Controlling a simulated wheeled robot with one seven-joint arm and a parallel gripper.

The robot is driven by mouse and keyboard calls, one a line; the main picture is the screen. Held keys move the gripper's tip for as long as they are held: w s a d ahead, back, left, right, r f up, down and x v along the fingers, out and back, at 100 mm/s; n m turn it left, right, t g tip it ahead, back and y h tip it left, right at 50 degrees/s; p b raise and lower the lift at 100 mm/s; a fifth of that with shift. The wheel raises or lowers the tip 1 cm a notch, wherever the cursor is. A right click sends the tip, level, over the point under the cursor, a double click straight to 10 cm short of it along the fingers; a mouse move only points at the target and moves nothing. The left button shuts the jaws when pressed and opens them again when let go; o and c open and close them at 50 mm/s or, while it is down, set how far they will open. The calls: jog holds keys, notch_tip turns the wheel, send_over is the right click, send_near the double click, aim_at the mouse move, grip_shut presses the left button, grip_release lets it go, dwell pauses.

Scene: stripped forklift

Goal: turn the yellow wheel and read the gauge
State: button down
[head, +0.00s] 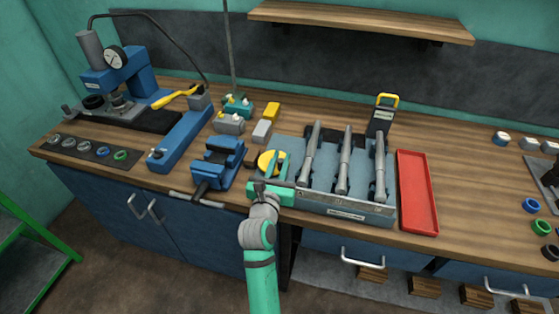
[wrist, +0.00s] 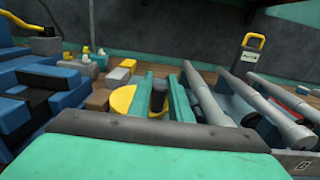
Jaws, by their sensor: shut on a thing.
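The yellow wheel (head: 266,157) is a flat disc at the left end of the blue-grey rack; part of it is hidden by my gripper. In the wrist view the yellow disc (wrist: 122,100) shows left of my fingers. My gripper (head: 275,165) is at the wheel, and its teal fingers (wrist: 160,92) are shut on a dark upright post (wrist: 158,98). The post looks like the wheel's handle, but its join to the disc is hidden. A round white-faced gauge (head: 115,58) sits on the blue press at the back left; its reading is too small to tell.
Grey cylinders (head: 345,160) lie on the rack right of my gripper. A blue vise (head: 218,162) stands close to the left. A red tray (head: 417,190) lies right of the rack. A yellow-handled device (head: 381,120) stands behind. The bench right of the tray has free room.

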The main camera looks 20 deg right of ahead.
jog(key=shift+d+f+n+t+y, duration=0.15)
jog(key=shift+n+t+y, duration=0.3)
jog(key=shift+y, duration=0.25)
jog(key=c, duration=1.6)
grip_release()
jog(key=v, duration=1)
jog(key=shift+s, duration=0.35)
